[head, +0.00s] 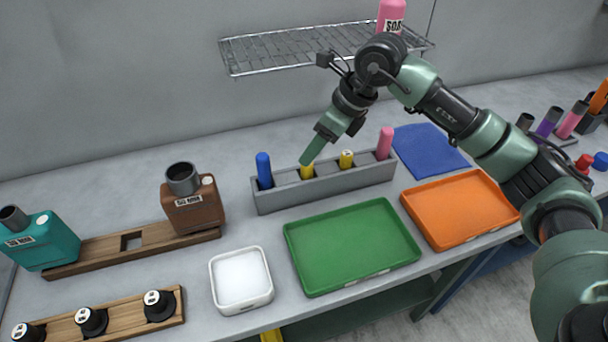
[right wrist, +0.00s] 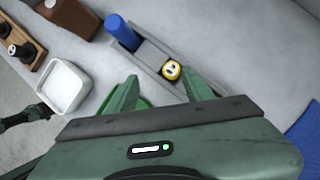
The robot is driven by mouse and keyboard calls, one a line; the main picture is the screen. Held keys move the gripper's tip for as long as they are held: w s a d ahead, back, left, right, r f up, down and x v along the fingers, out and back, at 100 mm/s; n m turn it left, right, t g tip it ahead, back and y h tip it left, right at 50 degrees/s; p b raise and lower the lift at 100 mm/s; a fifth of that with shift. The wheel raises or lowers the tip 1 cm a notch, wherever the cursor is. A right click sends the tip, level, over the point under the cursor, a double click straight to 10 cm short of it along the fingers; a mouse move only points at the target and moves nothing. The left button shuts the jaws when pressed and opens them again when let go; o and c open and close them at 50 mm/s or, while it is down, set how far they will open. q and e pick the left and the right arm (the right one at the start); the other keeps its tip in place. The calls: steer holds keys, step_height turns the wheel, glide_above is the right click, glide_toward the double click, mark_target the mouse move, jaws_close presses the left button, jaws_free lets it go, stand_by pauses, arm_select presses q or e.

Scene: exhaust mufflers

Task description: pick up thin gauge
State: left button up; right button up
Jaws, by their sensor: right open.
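A grey rack (head: 327,186) holds a blue gauge (head: 264,170), two yellow gauges and a pink gauge (head: 385,143), all upright. One yellow gauge (head: 307,171) is partly hidden behind my right gripper (head: 308,160); the other yellow gauge (head: 346,159) stands clear to its right. I cannot tell from their looks which is the thin gauge. My right gripper is open and empty above the rack, by the left yellow gauge. In the right wrist view a yellow gauge (right wrist: 171,69) shows its marked top just past the gap between the fingers (right wrist: 162,90).
A green tray (head: 352,246), an orange tray (head: 460,208) and a white tray (head: 241,280) lie in front of the rack. A blue cloth (head: 430,149) lies to its right. Brown (head: 194,204) and teal (head: 42,242) containers stand left. A wire shelf (head: 300,50) hangs above.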

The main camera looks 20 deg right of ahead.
mark_target(307, 179)
steer(key=shift+w+d+f+h, duration=0.15)
steer(key=shift+d+f+h, duration=0.1)
steer(key=shift+d, duration=0.25)
steer(key=shift+w+d+f+h, duration=0.15)
steer(key=shift+d+h, duration=0.1)
steer(key=shift+d, duration=0.25)
steer(key=p+x, duration=0.1)
steer(key=x, duration=0.3)
steer(key=p+x, duration=0.1)
steer(key=x, duration=0.1)
steer(key=shift+a+p, duration=0.3)
steer(key=shift+a, duration=0.1)
steer(key=shift+w+a+f, duration=0.1)
steer(key=shift+w+f, duration=0.05)
steer(key=shift+f, duration=0.1)
jaws_close()
